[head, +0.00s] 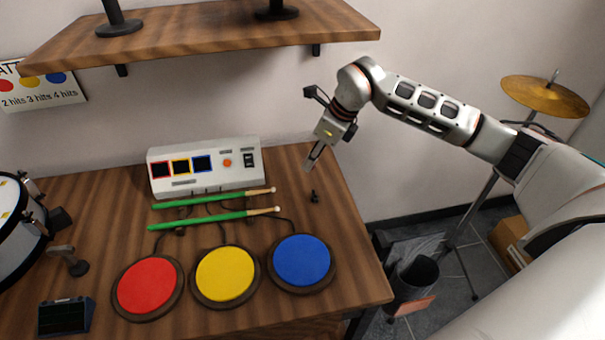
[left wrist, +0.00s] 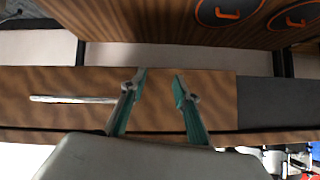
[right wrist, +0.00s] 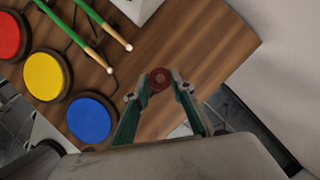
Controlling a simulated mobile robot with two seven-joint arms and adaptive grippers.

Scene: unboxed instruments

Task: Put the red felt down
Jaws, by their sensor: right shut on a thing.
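The red felt (right wrist: 160,74) is a small red disc with a dark centre. It sits between the fingertips of my right gripper (right wrist: 160,84), which is shut on it above the right part of the wooden table (right wrist: 205,62). In the head view my right gripper (head: 312,158) points down, to the right of the white box; I cannot make out the felt there. My left gripper (left wrist: 159,82) is open and empty in the left wrist view; it is out of the head view.
A small dark peg (head: 314,197) stands on the table below my right gripper. The white box (head: 205,168), two green sticks (head: 213,199) and red (head: 148,286), yellow (head: 225,273) and blue (head: 301,260) pads lie to the left. A wooden shelf (head: 200,32) hangs above.

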